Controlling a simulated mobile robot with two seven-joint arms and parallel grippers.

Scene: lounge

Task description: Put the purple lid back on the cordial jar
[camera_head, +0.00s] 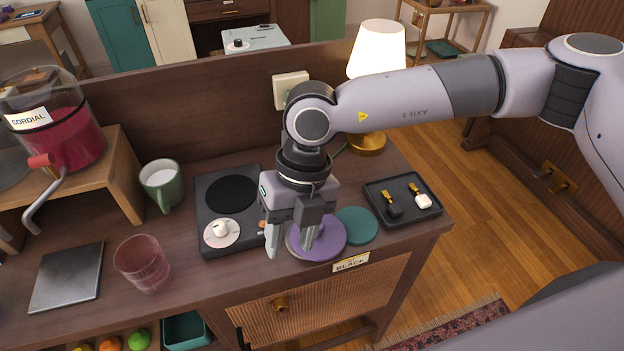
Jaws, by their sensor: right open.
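The cordial jar (80,141) is glass with red liquid, a "CORDIAL" label and a spout. The purple lid (326,243) lies flat near the counter's front edge, right of the black hotplate. My right gripper (291,245) points down at the lid's left side, with its fingers apart. One finger is in front of the lid and the other is left of it; I cannot tell whether they touch it. My left gripper is not in view.
A teal disc (357,225) lies right of the lid, and a dark tray (404,199) with small items is beyond it. The hotplate (209,188), green mug (163,184), pink glass (142,263) and grey slab (67,276) stand between gripper and jar. A lit lamp (377,50) is behind.

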